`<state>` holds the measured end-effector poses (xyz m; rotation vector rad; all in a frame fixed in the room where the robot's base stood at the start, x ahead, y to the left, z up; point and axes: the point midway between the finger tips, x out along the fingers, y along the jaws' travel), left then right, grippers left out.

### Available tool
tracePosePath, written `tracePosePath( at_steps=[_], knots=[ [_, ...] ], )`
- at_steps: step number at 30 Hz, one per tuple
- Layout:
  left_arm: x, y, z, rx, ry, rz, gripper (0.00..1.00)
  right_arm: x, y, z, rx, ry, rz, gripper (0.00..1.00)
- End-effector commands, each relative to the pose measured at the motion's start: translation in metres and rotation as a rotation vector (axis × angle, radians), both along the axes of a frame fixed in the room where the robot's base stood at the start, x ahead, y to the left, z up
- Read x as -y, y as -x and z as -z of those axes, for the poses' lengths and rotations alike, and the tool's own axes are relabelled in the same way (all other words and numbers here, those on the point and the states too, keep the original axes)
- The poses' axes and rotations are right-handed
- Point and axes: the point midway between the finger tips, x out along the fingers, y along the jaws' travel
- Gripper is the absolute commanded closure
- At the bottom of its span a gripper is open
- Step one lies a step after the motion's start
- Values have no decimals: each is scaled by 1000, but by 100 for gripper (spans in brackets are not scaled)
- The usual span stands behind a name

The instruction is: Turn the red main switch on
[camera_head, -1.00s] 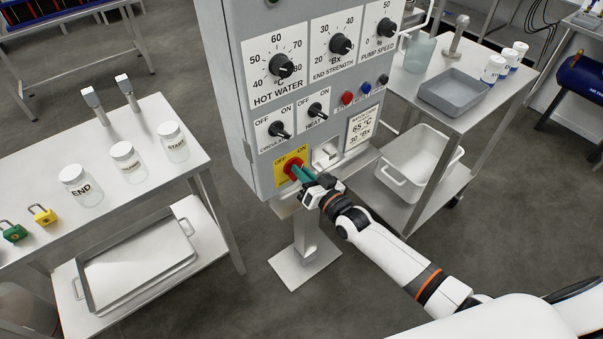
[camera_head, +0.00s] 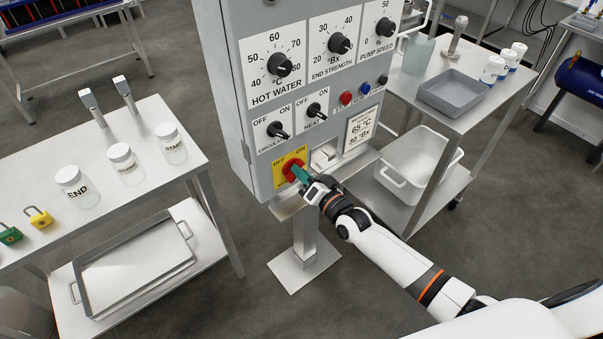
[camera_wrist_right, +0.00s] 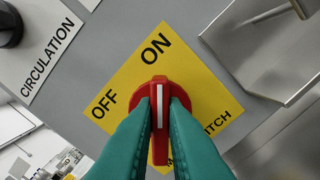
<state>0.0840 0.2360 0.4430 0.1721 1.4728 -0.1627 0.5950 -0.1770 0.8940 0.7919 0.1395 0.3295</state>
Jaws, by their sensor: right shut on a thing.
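The red main switch (camera_head: 291,170) is a rotary handle on a yellow plate (camera_head: 277,177) low on the grey control cabinet. In the right wrist view the red switch (camera_wrist_right: 160,87) has a white line that points up toward the word ON, with OFF to its left. My right gripper (camera_head: 300,174) has teal fingers, which also show in the right wrist view (camera_wrist_right: 159,125). They are shut on the red handle, one on each side, and cover part of it and of the plate's lower lettering. My left gripper is not in view.
Black knobs (camera_head: 279,64) and a circulation switch (camera_head: 277,130) sit above on the cabinet. A metal ledge (camera_head: 340,168) juts out right of the main switch. Steel tables with jars (camera_head: 77,188) and a grey tray (camera_head: 453,92) stand on either side.

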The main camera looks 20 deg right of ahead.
Motion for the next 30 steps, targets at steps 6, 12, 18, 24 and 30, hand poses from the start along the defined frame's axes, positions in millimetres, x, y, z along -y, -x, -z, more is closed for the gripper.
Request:
tracePosePath(
  at_steps=[6, 12, 18, 24, 30],
  knots=[
    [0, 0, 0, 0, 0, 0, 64, 0, 0, 0, -2, -3, 1, 83],
    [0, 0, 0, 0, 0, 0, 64, 0, 0, 0, -1, -1, 1, 67],
    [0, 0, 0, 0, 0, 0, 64, 1, 2, 0, -1, -1, 1, 67],
    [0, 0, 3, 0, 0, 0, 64, 9, 25, 2, -3, 0, 0, 67],
    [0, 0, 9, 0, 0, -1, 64, 24, 66, 3, -4, 1, 0, 67]
  ],
)
